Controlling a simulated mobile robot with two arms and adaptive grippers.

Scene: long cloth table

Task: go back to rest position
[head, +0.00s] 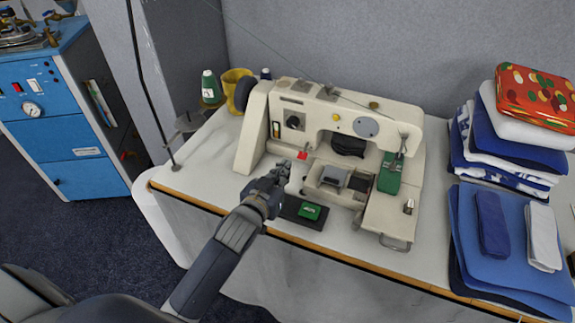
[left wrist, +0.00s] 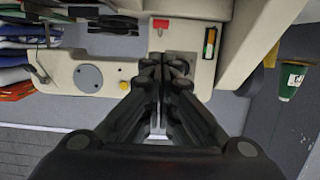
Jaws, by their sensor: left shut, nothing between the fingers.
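My left gripper (head: 283,172) is shut and empty in the head view. It hovers over the table in front of the left part of a cream sewing machine (head: 262,120). In the left wrist view the closed fingers of my left gripper (left wrist: 163,60) point at the machine's body (left wrist: 88,78), near its red tab (left wrist: 160,24). I cannot tell whether they touch it. My right gripper does not show in either view.
A green object (head: 310,211) lies on a dark pad beside my left gripper. Folded cloths (head: 515,235) are stacked at right. A blue cabinet (head: 65,130) stands left of the table (head: 425,245).

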